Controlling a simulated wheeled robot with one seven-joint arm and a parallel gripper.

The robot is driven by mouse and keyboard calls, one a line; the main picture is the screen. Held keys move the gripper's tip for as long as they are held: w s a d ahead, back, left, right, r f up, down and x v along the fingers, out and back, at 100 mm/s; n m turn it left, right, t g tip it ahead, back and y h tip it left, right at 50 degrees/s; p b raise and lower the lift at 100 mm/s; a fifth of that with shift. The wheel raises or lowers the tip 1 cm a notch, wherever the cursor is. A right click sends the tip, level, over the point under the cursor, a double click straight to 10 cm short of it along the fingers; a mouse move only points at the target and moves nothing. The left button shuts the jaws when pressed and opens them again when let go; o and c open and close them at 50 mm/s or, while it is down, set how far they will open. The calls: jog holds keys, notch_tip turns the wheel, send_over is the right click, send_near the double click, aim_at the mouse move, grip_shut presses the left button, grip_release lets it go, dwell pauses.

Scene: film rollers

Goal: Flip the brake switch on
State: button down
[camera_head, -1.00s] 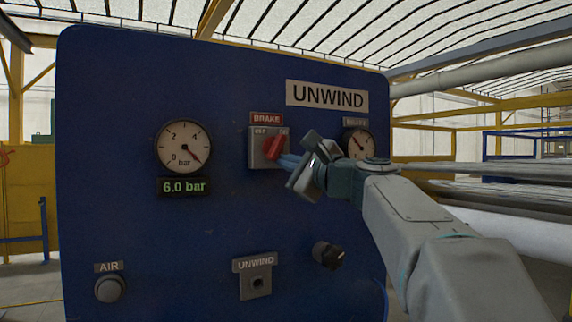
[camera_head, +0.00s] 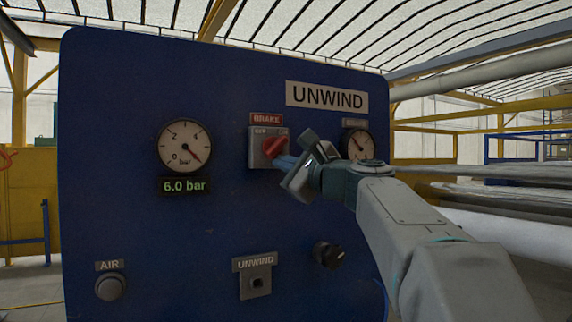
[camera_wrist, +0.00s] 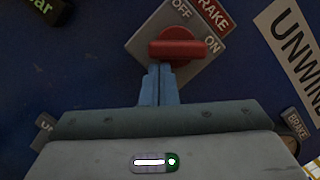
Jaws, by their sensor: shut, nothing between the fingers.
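The brake switch is a red rotary handle (camera_head: 274,147) on a grey plate (camera_head: 255,160) under a red BRAKE label. The handle is slanted, its upper right end toward the ON mark. In the wrist view the red handle (camera_wrist: 178,49) lies level across the tilted plate (camera_wrist: 139,45), with OFF and ON printed above it. My gripper (camera_head: 280,161) is shut and empty, at the handle's lower right. In the wrist view its blue fingertips (camera_wrist: 159,70) are just below the handle's left half. I cannot tell whether they touch it.
The blue panel (camera_head: 120,230) carries a left gauge (camera_head: 185,146) with a 6.0 bar display and a right gauge (camera_head: 358,144) close behind my wrist. A black knob (camera_head: 328,255), an UNWIND socket (camera_head: 256,284) and an AIR button (camera_head: 110,287) sit below.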

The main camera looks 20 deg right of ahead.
jog(key=s+d+f+b, duration=0.4)
jog(key=s+d, duration=0.2)
jog(key=s, duration=0.3)
jog(key=shift+f, duration=0.3)
jog(key=s+a+f+n+g+p, duration=0.15)
jog(key=a+f+n+g, duration=0.4)
jog(key=f, duration=0.65)
jog(key=s+a+f+n+g+p, duration=0.1)
jog(key=a+f+n+g+p, duration=0.25)
jog(key=a+f, duration=0.55)
jog(key=s+f+n+g+h+p, duration=0.1)
jog(key=s+f+n+g+h, duration=0.2)
jog(key=s+f+n, duration=0.3)
jog(key=s+d+f+n+g+h+p, duration=0.1)
jog(key=s+f+n+g+h, duration=0.2)
jog(key=f, duration=1)
jog(key=s+n+g, duration=0.1)
jog(key=s+n, duration=0.2)
jog(key=s, duration=0.2)
jog(key=shift+d+n, duration=0.3)
jog(key=shift+n, duration=0.1)
